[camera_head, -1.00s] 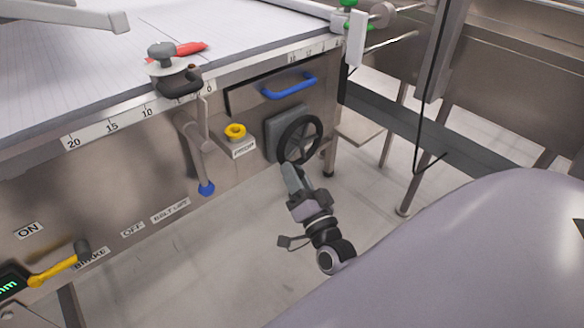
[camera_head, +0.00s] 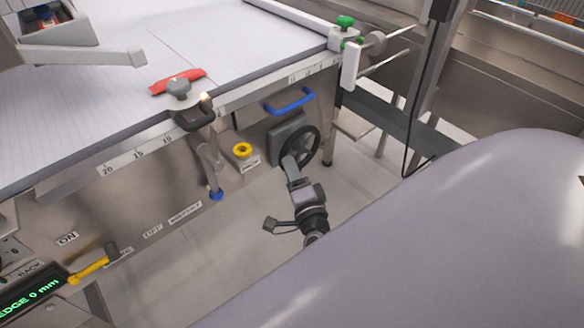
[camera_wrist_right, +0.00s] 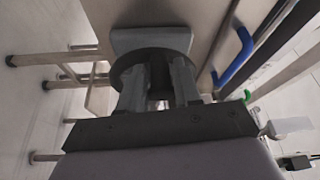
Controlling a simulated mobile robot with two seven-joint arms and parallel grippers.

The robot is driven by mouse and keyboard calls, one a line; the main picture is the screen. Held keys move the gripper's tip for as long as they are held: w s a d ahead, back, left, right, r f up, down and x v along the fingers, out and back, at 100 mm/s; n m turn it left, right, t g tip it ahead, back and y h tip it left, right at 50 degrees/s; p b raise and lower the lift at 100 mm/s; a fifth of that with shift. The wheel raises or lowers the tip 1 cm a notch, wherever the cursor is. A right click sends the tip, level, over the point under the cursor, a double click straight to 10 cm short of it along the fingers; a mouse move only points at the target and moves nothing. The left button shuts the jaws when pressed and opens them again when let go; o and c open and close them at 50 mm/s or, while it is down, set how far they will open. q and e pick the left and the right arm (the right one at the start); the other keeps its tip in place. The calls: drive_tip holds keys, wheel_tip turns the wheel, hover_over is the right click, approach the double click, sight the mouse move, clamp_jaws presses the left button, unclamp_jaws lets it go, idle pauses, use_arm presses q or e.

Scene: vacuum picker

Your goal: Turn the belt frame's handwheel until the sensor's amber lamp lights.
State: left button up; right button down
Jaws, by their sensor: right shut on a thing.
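The black handwheel (camera_head: 312,148) sits on a grey square mount on the belt frame's front panel (camera_head: 262,184). My right gripper (camera_head: 289,162) is shut on the handwheel's near rim. In the right wrist view the two fingers (camera_wrist_right: 159,85) overlap the dark wheel (camera_wrist_right: 127,75) in front of the grey mount. A black fork-shaped part (camera_head: 194,120) under a grey knob at the belt edge looks like the sensor. A small pale bright spot (camera_head: 204,97) shows beside it; I cannot tell whether it is a lit amber lamp. My left gripper is not in view.
A blue handle (camera_head: 290,102) is above the wheel, and a yellow button (camera_head: 242,150) is left of it. A green display (camera_head: 30,298) reads "EDGE 0 mm" beside a yellow lever (camera_head: 88,268). A red piece (camera_head: 178,81) lies on the white belt (camera_head: 100,110).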

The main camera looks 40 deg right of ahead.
drive_tip(key=shift+a, duration=0.1)
idle(0.3)
drive_tip(key=c, duration=1)
unclamp_jaws()
drive_tip(key=shift+v, duration=3.55)
